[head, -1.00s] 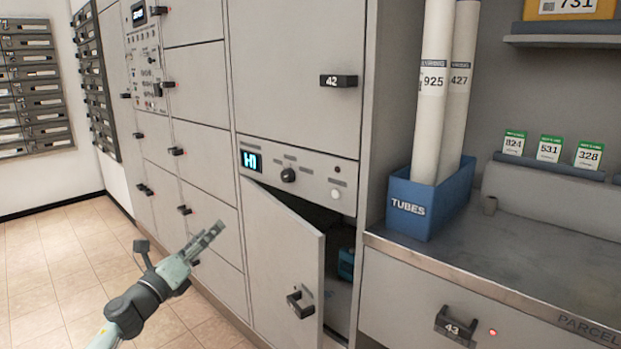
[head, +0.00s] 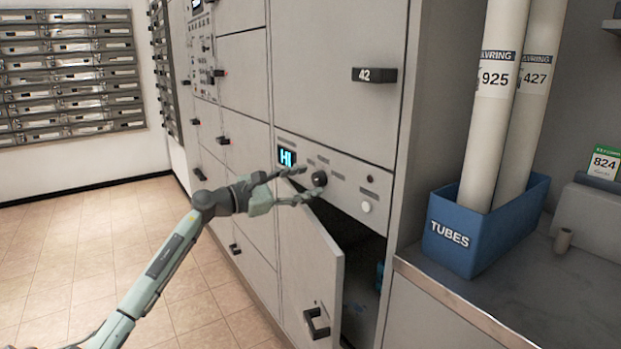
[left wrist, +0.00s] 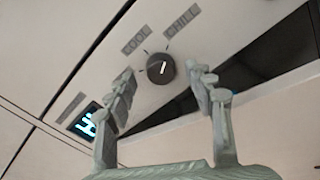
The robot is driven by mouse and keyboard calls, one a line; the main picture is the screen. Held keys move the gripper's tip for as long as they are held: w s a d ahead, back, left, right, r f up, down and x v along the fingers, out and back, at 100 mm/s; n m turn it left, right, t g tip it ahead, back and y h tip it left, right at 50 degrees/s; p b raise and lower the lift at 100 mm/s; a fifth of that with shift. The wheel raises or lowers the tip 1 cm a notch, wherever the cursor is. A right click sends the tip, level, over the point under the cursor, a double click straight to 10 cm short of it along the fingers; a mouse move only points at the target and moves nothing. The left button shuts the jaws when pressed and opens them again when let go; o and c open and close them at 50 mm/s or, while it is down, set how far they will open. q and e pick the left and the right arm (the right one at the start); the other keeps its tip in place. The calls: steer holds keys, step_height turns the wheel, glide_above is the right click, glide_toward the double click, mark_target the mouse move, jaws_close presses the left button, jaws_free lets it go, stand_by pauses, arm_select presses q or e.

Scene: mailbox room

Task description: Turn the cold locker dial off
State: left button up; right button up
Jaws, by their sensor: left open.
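The cold locker dial (head: 319,178) is a round black knob on the grey control panel above an ajar locker door (head: 310,262). It also shows in the left wrist view (left wrist: 161,68), with a white mark pointing up and slightly right, under the COOL and CHILL labels. My left gripper (head: 308,183) is open at the panel, just left of the dial in the head view. In the left wrist view its fingers (left wrist: 160,78) lie on either side of the dial. I cannot tell whether they touch it. My right gripper is not in view.
A lit display (head: 287,158) reading HI sits left of the dial. A white round button (head: 366,207) is to its right. The ajar door sticks out below my left gripper. A blue tubes bin (head: 450,237) stands on the counter at right. The tiled floor is clear.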

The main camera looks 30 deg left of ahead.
arm_select(q)
steer(key=shift+x, duration=0.85)
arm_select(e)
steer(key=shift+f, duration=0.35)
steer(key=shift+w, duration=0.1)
arm_select(q)
steer(key=c, duration=1.1)
